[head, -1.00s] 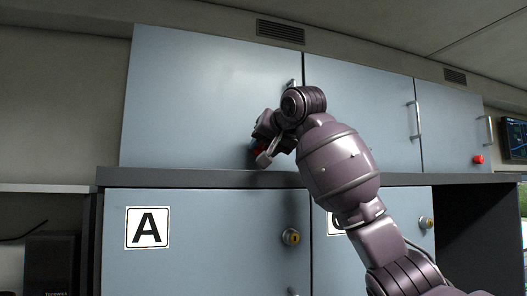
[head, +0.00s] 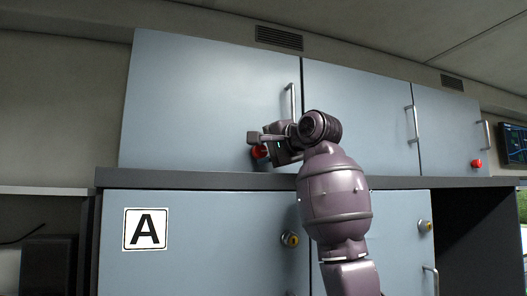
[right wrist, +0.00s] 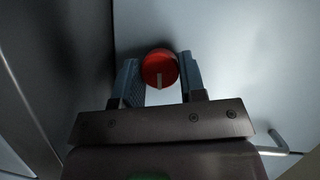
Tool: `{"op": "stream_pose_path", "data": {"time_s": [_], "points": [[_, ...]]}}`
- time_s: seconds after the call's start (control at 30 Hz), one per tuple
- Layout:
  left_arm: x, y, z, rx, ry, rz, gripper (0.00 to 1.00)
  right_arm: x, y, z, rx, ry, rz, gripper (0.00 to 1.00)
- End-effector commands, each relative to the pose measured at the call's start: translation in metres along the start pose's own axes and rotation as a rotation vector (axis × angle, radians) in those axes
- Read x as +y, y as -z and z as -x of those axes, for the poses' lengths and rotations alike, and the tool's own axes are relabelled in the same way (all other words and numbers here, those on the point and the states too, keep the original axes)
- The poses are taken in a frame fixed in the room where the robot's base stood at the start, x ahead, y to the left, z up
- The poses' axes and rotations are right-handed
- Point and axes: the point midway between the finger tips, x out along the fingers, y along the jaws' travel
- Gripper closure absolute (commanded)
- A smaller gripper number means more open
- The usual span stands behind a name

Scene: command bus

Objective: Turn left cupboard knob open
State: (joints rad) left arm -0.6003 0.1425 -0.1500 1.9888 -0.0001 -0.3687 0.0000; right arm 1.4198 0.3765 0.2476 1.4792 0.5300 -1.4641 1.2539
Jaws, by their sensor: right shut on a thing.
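The left upper cupboard is a pale blue door (head: 200,95) with a vertical metal handle (head: 291,100) near its right edge. Its red round knob (head: 260,151) is at the door's lower right, partly covered by my gripper in the head view. My right gripper (head: 262,142) is at the knob. In the right wrist view the red knob (right wrist: 160,68) sits between the two ridged fingers, with its pale mark pointing down in the picture. My right gripper (right wrist: 160,75) is shut on it. The door looks closed. My left gripper is not in view.
Another upper door (head: 360,110) is to the right, then one with a red knob (head: 476,163). A dark ledge (head: 200,179) runs below. The lower cupboard door (head: 205,245) carries a brass lock (head: 290,239) and an "A" sign (head: 145,229).

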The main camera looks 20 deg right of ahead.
Motion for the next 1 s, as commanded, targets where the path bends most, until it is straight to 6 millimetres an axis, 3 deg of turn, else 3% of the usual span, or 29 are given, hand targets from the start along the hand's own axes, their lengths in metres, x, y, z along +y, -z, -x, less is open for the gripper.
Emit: {"op": "stream_pose_path", "data": {"time_s": [0.3,0.83,0.87,1.0], "points": [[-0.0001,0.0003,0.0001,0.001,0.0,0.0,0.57,0.0,0.0009,0.001,0.002,0.046,-0.104,0.86],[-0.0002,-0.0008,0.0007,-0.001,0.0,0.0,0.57,0.0002,0.0009,0.0008,0.003,0.053,-0.121,0.86],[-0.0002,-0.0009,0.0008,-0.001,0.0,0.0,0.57,0.0002,0.0009,0.0008,0.003,0.052,-0.121,0.58],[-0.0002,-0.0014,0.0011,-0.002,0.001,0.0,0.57,0.0003,0.0006,0.0007,0.002,0.052,-0.12,0.37]]}}
